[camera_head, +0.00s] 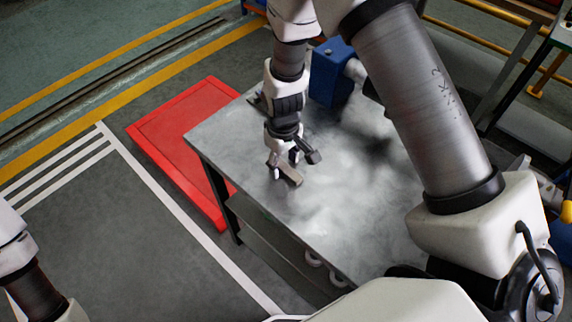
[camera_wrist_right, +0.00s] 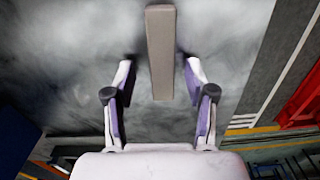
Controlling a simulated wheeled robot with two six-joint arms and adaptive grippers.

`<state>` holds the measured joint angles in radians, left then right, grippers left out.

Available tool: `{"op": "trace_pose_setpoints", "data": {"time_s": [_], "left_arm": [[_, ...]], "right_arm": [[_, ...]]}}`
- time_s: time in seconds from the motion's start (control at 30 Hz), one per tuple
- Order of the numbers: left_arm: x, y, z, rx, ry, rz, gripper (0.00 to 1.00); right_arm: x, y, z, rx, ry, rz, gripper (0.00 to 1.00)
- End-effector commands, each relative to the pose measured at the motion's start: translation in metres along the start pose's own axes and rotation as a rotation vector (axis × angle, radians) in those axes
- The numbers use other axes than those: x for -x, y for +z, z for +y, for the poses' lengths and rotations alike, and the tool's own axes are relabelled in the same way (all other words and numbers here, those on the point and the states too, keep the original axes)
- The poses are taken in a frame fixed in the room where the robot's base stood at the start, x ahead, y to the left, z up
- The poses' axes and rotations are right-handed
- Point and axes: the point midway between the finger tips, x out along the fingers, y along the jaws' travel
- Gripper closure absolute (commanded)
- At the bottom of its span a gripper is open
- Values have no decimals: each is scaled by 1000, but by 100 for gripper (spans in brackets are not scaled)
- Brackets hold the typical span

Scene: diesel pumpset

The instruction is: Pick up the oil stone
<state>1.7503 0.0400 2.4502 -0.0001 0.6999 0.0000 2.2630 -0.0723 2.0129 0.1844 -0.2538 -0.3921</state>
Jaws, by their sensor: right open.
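The oil stone (camera_wrist_right: 161,55) is a long grey-brown bar. In the right wrist view it lies on the grey metal table top, its near end between the two fingers of my right gripper (camera_wrist_right: 160,90). There is a gap on both sides. In the head view the oil stone (camera_head: 290,174) shows as a short bar under my right gripper (camera_head: 283,170), partly hidden by the fingers. The right gripper is open and points down at the table. My left arm shows at the lower left edge of the head view, but its gripper is out of view.
The metal table (camera_head: 325,215) is mostly bare around the oil stone. A blue object (camera_head: 331,75) stands on its far side. A red platform (camera_head: 165,125) lies on the floor at the left. My right arm covers part of the table's right side.

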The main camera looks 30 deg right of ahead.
Motion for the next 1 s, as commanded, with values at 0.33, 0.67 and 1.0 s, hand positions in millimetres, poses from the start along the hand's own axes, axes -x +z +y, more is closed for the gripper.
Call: {"op": "trace_pose_setpoints", "data": {"time_s": [0.33, 0.67, 1.0], "left_arm": [[0, 0, 0, 0, 0, 0, 60], [0, 0, 0, 0, 0, 0, 60], [14, 0, 0, 0, 0, 0, 60]], "right_arm": [[-4, 0, 0, 0, 1, 1, 84], [-4, 0, 0, -1, 1, 1, 100], [10, 0, 1, -2, 0, 1, 100]]}}
